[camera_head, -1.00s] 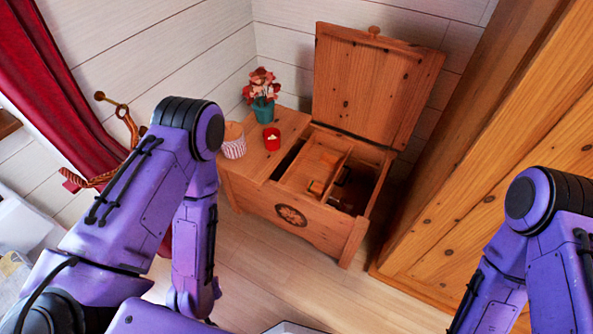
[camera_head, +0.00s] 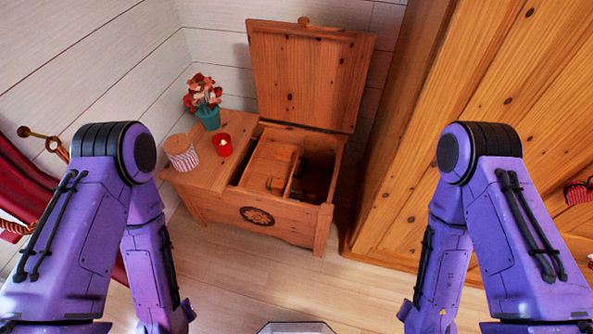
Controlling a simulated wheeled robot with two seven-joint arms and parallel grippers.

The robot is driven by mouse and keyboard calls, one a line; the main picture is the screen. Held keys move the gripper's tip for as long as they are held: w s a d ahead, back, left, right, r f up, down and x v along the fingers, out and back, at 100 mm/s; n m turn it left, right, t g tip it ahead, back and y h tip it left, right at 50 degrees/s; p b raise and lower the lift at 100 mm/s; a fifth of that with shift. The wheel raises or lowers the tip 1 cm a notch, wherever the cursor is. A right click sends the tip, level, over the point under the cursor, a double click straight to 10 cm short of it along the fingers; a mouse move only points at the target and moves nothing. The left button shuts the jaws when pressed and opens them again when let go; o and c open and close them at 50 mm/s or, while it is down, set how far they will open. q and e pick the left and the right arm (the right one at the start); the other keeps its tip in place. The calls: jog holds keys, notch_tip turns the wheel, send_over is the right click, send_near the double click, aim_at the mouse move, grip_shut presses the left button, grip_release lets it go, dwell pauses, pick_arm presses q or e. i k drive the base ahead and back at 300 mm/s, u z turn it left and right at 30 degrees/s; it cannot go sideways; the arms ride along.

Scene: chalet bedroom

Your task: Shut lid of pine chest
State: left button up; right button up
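The pine chest (camera_head: 290,228) stands against the far wall, near the middle of the head view. The right part of the chest is open and shows a wooden inner compartment (camera_head: 268,165) and a dark space with small items that are hard to make out. Both my arms hang bent at the left and right, well short of the chest. Neither gripper is in view.
On the chest's fixed left top stand a striped pot (camera_head: 181,155), a red candle cup (camera_head: 222,145) and a teal flower pot (camera_head: 208,117). A tall pine wardrobe (camera_head: 420,190) stands close on the right. The wooden floor (camera_head: 250,285) before the chest is clear.

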aim_at(313, 75)
jog(key=k, duration=0.5)
jog(key=u, duration=1.65)
jog(key=i, duration=1.2)
jog(key=z, duration=2.1)
jog(key=i, duration=0.5)
jog(key=z, duration=0.05)
